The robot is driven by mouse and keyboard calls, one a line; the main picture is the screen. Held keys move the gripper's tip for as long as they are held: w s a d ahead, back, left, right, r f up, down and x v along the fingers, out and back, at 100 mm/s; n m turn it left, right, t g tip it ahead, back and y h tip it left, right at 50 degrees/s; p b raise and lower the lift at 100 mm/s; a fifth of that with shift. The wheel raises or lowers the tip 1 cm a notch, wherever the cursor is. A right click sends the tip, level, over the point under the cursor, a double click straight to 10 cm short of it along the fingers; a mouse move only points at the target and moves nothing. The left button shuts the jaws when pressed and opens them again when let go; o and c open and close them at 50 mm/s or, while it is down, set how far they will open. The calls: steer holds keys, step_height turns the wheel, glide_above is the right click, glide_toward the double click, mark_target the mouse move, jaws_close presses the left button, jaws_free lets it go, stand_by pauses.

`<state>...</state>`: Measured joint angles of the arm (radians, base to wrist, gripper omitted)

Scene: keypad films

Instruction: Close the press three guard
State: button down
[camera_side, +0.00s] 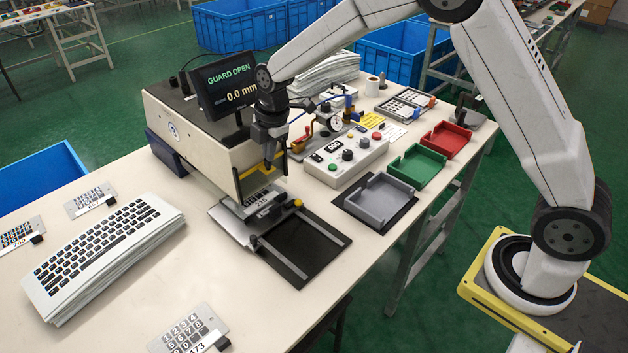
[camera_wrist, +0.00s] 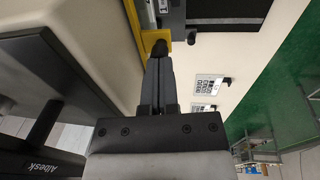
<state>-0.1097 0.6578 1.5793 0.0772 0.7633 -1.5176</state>
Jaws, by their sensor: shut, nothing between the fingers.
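The press (camera_side: 185,125) is a beige machine on the table, and its screen (camera_side: 228,85) reads "GUARD OPEN" and "0.0 mm". The guard (camera_side: 258,176), with a yellow edge, is at the front of the press above the work slide. My gripper (camera_side: 270,162) points down at the guard, fingers shut and empty. A film plate marked 215 (camera_side: 262,204) lies below the guard.
A black slide base (camera_side: 300,245) extends in front of the press. A control box (camera_side: 345,155) with buttons stands to its right, near grey (camera_side: 380,198), green (camera_side: 417,167) and red (camera_side: 446,139) trays. A stack of keypad films (camera_side: 100,255) lies at left.

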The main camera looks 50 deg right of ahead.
mark_target(271, 169)
step_height(271, 169, down, 5)
steer(key=shift+f, duration=0.1)
steer(key=shift+r, duration=0.25)
step_height(271, 169, up, 14)
steer(key=s+d, duration=0.1)
steer(key=s, duration=0.1)
steer(key=shift+f, duration=0.2)
stand_by(0.5)
steer(key=s+d+f+m, duration=0.2)
steer(key=s+m, duration=0.4)
steer(key=s, duration=0.1)
steer(key=s+d+f+m, duration=0.1)
steer(key=s+f+m, duration=0.2)
steer(key=s+m, duration=0.3)
steer(key=s+d+f+m+t, duration=0.1)
steer(key=s+d+f+m, duration=0.1)
steer(key=s+m, duration=0.4)
steer(key=s+f, duration=0.1)
steer(key=s, duration=0.2)
steer(key=shift+s+d+f+h, duration=0.2)
steer(key=shift+d+f+h, duration=0.05)
steer(key=shift+d+h, duration=0.15)
